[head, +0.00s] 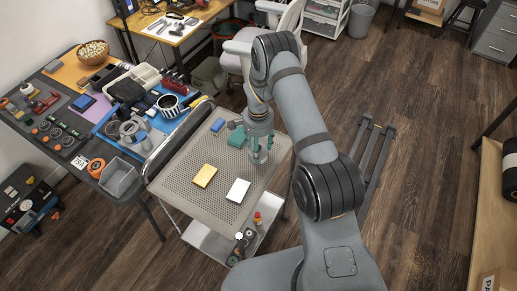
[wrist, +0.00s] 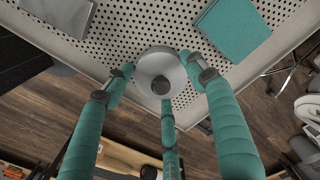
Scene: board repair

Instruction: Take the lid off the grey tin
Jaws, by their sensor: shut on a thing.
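The grey tin's round lid (wrist: 153,68), pale grey with a dark knob, is in the middle of the wrist view. My gripper (wrist: 161,80) has teal fingers with dark tips, closed around the lid's edge from several sides. In the head view my gripper (head: 259,146) points down over the right part of the perforated trolley top. A small grey part of the tin (head: 260,158) shows between the fingers there. The tin's body is mostly hidden, and I cannot tell whether the lid is apart from it.
The teal box also shows in the wrist view (wrist: 232,28). A crowded workbench (head: 75,165) stands left. The trolley's front left is clear.

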